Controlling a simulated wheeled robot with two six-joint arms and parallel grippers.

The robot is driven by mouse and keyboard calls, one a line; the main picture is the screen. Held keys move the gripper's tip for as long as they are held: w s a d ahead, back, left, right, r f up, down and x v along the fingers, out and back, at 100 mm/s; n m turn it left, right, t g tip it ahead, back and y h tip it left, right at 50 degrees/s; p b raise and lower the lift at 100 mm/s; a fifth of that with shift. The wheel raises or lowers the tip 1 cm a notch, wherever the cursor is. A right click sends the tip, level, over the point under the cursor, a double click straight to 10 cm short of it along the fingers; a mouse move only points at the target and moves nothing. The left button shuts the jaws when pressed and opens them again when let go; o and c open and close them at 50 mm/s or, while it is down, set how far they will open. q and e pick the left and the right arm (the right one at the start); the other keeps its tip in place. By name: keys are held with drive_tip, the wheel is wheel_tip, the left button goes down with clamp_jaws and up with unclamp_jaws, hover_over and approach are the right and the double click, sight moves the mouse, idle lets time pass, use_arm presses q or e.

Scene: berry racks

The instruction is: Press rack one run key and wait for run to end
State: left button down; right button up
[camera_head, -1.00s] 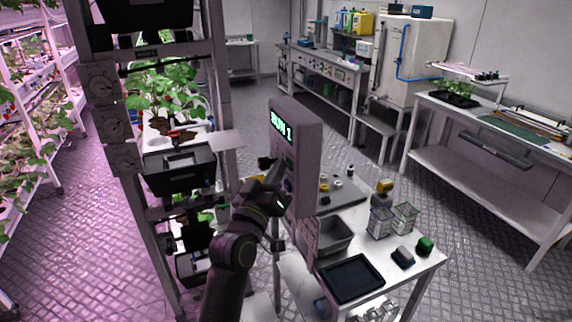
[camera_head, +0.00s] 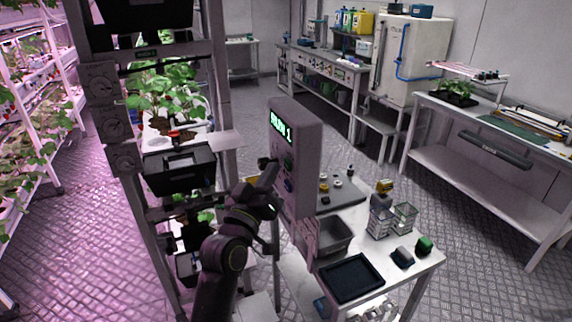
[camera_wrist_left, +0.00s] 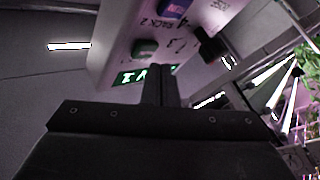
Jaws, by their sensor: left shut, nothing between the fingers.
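A grey upright control box (camera_head: 308,150) stands in the middle of the head view. Its lit green display (camera_head: 281,126) ends in a "1"; the first letters look like "RUN". Below the display are a green key (camera_head: 288,162) and a blue key (camera_head: 288,185). In the left wrist view the green key (camera_wrist_left: 145,48) and the blue key (camera_wrist_left: 172,8) show, with a "RACK 2" label between them. My left gripper (camera_head: 274,169) is shut and empty, close to the box's key face. In the wrist view its fingertips (camera_wrist_left: 160,72) overlap the display; contact is not clear. My right gripper is out of view.
A dark knob (camera_head: 264,163) sticks out from the box's left side. A plant rack (camera_head: 225,100) stands close on the left. A small table with a black tray (camera_head: 351,279), a grey bin (camera_head: 330,237) and clear boxes stands to the right.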

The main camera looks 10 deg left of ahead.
use_arm(q)
drive_tip(key=s+a, duration=0.1)
drive_tip(key=s+a+p, duration=0.1)
drive_tip(key=a, duration=0.2)
drive_tip(key=shift+s+a, duration=0.1)
drive_tip(key=shift+s, duration=0.3)
idle(0.4)
